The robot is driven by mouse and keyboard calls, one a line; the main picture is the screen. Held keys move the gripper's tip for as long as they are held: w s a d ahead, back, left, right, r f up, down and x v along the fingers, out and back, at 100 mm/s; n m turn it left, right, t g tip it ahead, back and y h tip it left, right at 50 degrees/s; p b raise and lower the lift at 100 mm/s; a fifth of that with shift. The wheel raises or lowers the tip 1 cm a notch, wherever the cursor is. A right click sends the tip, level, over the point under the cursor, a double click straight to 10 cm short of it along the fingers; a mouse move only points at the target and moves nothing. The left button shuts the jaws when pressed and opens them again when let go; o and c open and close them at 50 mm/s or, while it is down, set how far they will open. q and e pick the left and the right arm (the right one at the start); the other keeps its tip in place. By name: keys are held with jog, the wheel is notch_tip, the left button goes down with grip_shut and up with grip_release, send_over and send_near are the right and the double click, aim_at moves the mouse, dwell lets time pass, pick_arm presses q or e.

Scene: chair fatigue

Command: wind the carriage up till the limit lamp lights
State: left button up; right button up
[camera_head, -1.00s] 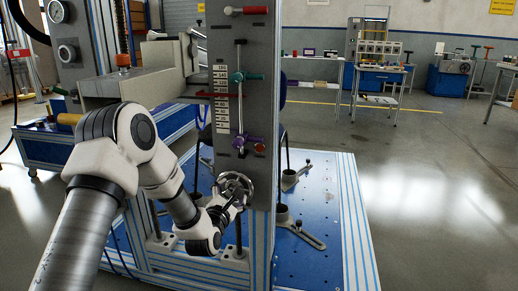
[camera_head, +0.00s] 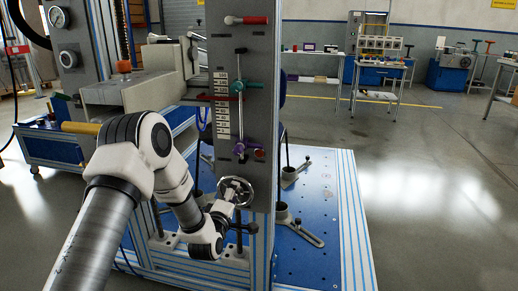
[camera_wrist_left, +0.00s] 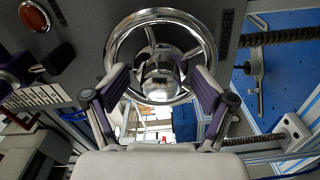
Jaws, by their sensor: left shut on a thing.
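The chrome handwheel (camera_head: 237,190) sits low on the front of the grey column (camera_head: 240,60). My left gripper (camera_head: 228,203) is shut on it. In the left wrist view the fingers of my left gripper (camera_wrist_left: 158,95) lie on both sides of the wheel's hub (camera_wrist_left: 158,80). The small round red lamp (camera_head: 259,154) is above the wheel; in the wrist view the lamp (camera_wrist_left: 18,14) looks dull orange-red, with no clear glow. The carriage (camera_head: 125,92) is a pale box left of the column. A red pointer (camera_head: 205,97) lies by the white scale (camera_head: 221,100). My right gripper is not in view.
A teal clamp (camera_head: 245,85) and a purple one (camera_head: 240,146) sit on a thin rod on the column. The floor to the right is clear up to the benches (camera_head: 380,70).

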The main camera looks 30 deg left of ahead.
pick_arm(q)
jog(key=m+p, duration=0.1)
jog(key=m, duration=0.1)
jog(key=r+m+p, duration=0.1)
jog(key=m, duration=0.1)
jog(key=shift+w+r, duration=0.1)
jog(key=shift+w, duration=0.05)
jog(key=shift+m+p, duration=0.55)
jog(key=shift+m, duration=0.35)
jog(key=shift+f+m, duration=0.25)
jog(key=shift+m, duration=0.05)
jog(key=m+p, duration=0.1)
jog(key=m, duration=0.1)
jog(key=m+p, duration=0.1)
jog(key=shift+r+m+p, duration=0.3)
jog(key=shift+m, duration=0.1)
jog(key=shift+m+p, duration=0.35)
jog(key=shift+m, duration=0.45)
jog(key=shift+f+m, duration=0.25)
jog(key=shift+m, duration=0.15)
jog(key=o, duration=0.6)
jog(key=shift+w+f, duration=0.1)
jog(key=shift+o, duration=0.2)
jog(key=shift+f, duration=0.1)
